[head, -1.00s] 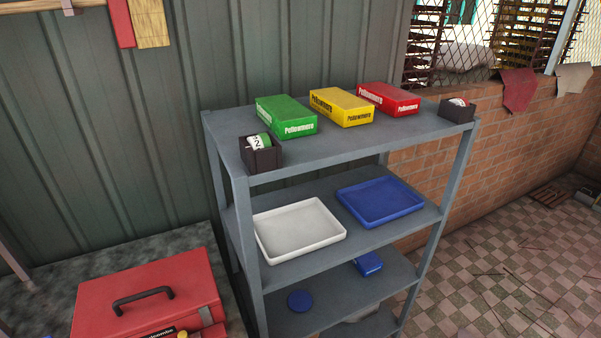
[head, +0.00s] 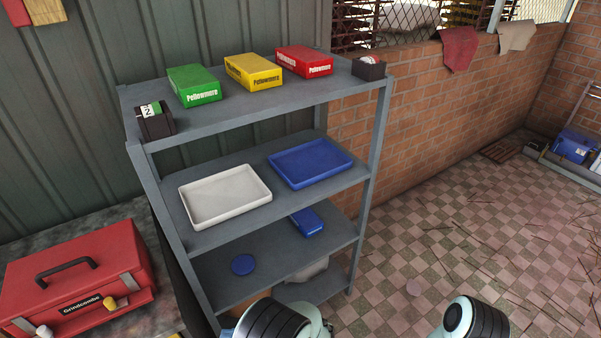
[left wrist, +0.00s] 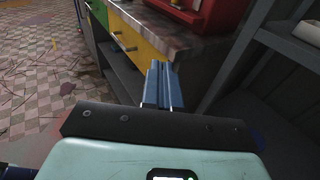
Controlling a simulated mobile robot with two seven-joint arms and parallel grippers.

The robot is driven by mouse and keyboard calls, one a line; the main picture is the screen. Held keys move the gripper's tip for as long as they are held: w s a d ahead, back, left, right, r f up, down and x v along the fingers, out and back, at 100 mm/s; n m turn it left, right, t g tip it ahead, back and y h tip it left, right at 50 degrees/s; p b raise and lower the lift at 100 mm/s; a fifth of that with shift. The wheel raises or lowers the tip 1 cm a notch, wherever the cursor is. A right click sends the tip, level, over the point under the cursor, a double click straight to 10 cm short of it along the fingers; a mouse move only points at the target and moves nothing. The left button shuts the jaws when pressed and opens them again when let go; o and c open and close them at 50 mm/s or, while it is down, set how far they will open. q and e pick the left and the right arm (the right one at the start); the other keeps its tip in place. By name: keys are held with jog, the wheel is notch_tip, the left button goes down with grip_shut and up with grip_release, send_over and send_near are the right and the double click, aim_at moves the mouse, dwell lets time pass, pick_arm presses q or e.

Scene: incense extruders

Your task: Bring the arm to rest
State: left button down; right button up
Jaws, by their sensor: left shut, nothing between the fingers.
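My left gripper (left wrist: 162,76) shows in the left wrist view with its two blue-grey fingers together, shut and empty. It hangs in front of a workbench with a stone-like top (left wrist: 165,32) and a yellow drawer front (left wrist: 135,35). The grey shelf's frame is to its right in that view. In the head view, rounded dark and pale parts of my own arms show at the bottom edge. The fingers cannot be made out there, and my right gripper is not seen.
A grey shelf unit (head: 150,158) holds green (head: 194,86), yellow (head: 253,71) and red (head: 304,62) boxes, a white tray (head: 225,196) and a blue tray (head: 310,163). A red toolbox (head: 80,270) stands at left. The tiled floor (head: 450,220) at right is mostly clear.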

pick_arm(q)
jog(key=s+a+f+n+g+h, duration=0.45)
jog(key=s+f+g+h, duration=0.2)
jog(key=s+f, duration=0.6)
jog(key=s+d+f+n+h, duration=0.8)
jog(key=f+n+h, duration=0.1)
jog(key=f+h, duration=0.25)
jog(key=shift+w+a+f+n+t+h, duration=0.25)
jog(key=shift+w+n+t+h, duration=0.45)
jog(key=shift+n, duration=0.9)
jog(key=shift+w+a+f+n+t+h, duration=0.15)
jog(key=shift+w+f+n+t, duration=0.25)
jog(key=shift+n+t, duration=0.95)
jog(key=shift+w+a+f+n+t+h, duration=0.2)
jog(key=shift+w+n+t+h, duration=0.35)
jog(key=shift+n, duration=1.35)
